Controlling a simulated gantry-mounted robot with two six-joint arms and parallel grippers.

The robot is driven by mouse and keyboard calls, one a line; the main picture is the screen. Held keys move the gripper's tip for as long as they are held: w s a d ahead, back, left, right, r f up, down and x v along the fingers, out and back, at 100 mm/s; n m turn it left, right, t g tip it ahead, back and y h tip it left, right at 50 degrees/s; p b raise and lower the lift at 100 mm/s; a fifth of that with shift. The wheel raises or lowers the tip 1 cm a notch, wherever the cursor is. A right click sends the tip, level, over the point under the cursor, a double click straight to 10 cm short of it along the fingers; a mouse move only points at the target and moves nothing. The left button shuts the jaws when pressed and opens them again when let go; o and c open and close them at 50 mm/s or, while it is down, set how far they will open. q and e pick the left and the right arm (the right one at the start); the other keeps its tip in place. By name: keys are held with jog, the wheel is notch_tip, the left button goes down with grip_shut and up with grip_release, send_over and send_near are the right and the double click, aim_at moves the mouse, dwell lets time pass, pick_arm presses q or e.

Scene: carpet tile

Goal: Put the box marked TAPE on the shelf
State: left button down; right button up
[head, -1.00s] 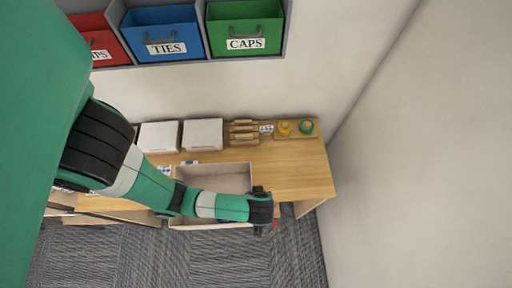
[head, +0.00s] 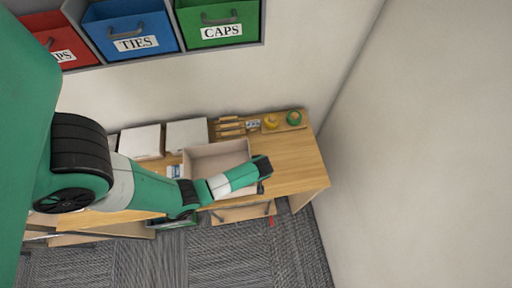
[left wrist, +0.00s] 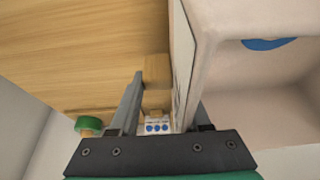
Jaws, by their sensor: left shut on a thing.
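An open beige box (head: 205,155) is at the desk's front part in the head view. Its TAPE marking cannot be read from here. My left gripper (head: 261,187) is at the box's right end, its fingers mostly hidden by the wrist. In the left wrist view, the gripper (left wrist: 163,98) is shut on the wall of the box (left wrist: 285,88), with one finger on each side. Something blue (left wrist: 268,43) lies inside the box. The grey shelf (head: 263,22) is on the wall at the top of the head view. My right gripper is not in view.
On the shelf stand a red bin (head: 60,45), a blue bin marked TIES (head: 130,25) and a green bin marked CAPS (head: 218,20). White boxes (head: 186,132), wooden pieces and a tape tray (head: 285,122) line the desk's back. An open drawer (head: 243,212) juts out below.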

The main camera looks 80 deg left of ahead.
pick_arm(q)
jog(key=shift+f, duration=0.85)
jog(key=shift+c, duration=1.8)
grip_release()
jog(key=shift+d+r, duration=0.15)
jog(key=shift+r, duration=0.2)
jog(key=p+v, duration=0.4)
jog(key=v, duration=0.7)
jog(key=shift+r, duration=0.25)
